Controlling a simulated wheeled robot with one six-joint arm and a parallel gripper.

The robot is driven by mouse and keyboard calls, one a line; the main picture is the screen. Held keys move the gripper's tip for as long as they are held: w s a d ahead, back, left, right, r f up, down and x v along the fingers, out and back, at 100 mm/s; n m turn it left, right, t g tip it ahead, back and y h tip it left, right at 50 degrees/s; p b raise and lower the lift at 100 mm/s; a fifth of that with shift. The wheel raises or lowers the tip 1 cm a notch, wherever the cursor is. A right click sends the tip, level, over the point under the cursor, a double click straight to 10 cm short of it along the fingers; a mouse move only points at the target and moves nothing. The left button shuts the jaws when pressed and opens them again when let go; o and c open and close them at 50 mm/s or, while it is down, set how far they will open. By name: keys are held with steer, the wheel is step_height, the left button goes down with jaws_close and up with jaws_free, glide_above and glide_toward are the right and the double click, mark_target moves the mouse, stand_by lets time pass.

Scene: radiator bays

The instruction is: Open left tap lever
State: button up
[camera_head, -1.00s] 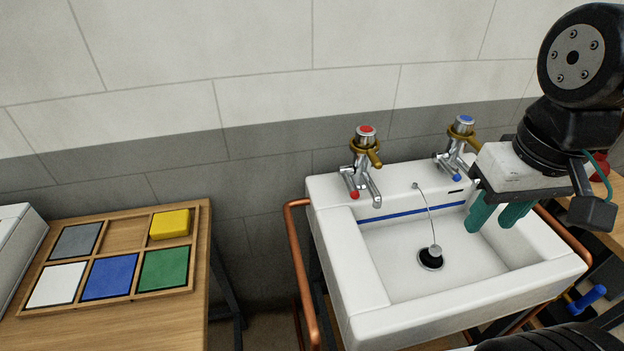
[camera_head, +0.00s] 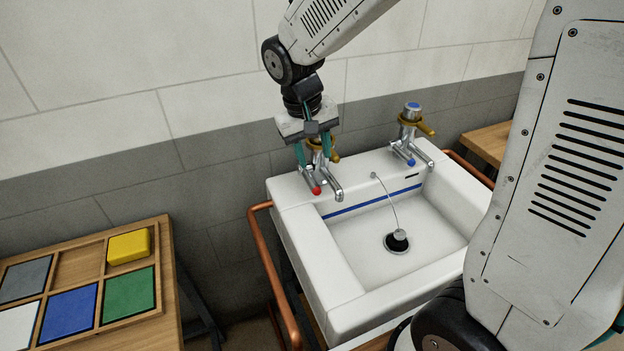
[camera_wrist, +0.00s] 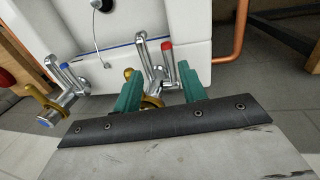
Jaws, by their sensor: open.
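The left tap (camera_head: 334,186) is chrome with a spout, a red-tipped chrome stub and a brass-coloured lever (camera_head: 336,158). My gripper (camera_head: 314,163) is open, pointing down over this tap with a teal finger on either side of its body. It hides the tap's top. In the wrist view, the tap (camera_wrist: 155,73) shows between the two fingertips (camera_wrist: 160,80). The brass lever tip (camera_wrist: 127,73) shows by the left finger there; I cannot tell whether they touch. The right tap (camera_head: 408,136) has a blue cap and a brass lever, standing clear.
Both taps stand on the rear ledge of a white sink (camera_head: 345,288) with a plug on a chain (camera_head: 398,238). A copper rail (camera_head: 272,272) runs along its left side. A wooden table with coloured blocks (camera_head: 128,246) stands at left. The tiled wall is close behind.

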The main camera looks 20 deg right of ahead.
mark_target(313, 183)
steer(key=f, duration=0.3)
steer(key=w+f, duration=0.1)
steer(key=f, duration=0.2)
steer(key=w+f, duration=0.1)
steer(key=f, duration=0.3)
steer(key=shift+d, duration=0.3)
jaws_close()
